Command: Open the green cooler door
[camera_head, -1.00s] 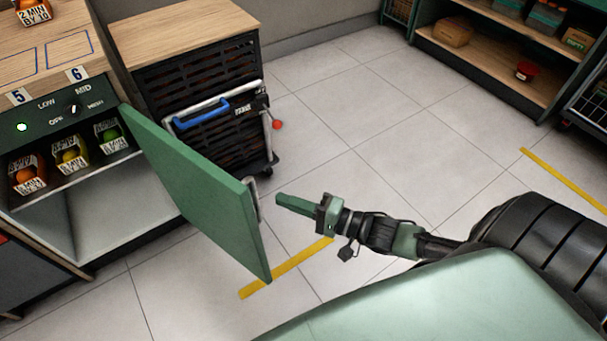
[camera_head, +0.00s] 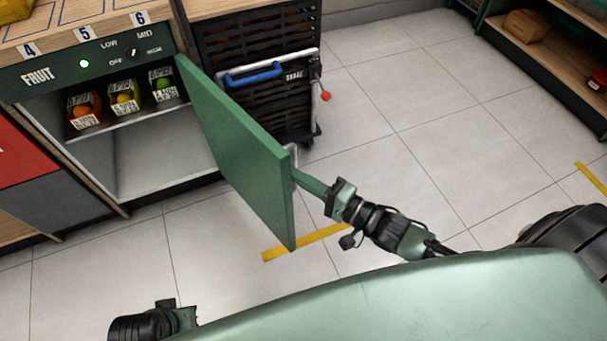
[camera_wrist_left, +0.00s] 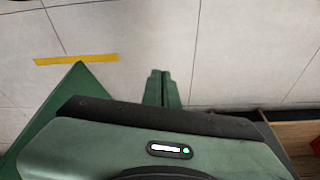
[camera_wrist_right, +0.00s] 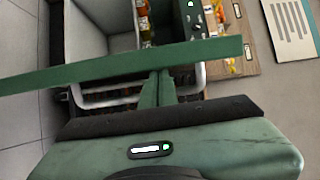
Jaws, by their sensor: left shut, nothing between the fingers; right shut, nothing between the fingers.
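The green cooler door (camera_head: 240,150) stands swung wide open, away from the cooler (camera_head: 160,160), whose pale interior shows. A silver handle (camera_head: 291,153) shows on the door's outer face, partly hidden. My right gripper (camera_head: 298,176) is shut and empty, its fingertips at the outer face close to the handle; I cannot tell whether they touch. In the right wrist view the door (camera_wrist_right: 60,76) is a green bar across the shut fingertips (camera_wrist_right: 157,74). My left gripper (camera_wrist_left: 162,74) is shut and empty over the floor in the left wrist view.
A black crate trolley (camera_head: 260,50) with a blue grip stands behind the door. Shelving (camera_head: 550,50) is at the back right. The tiled floor between is clear, with yellow tape (camera_head: 310,242).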

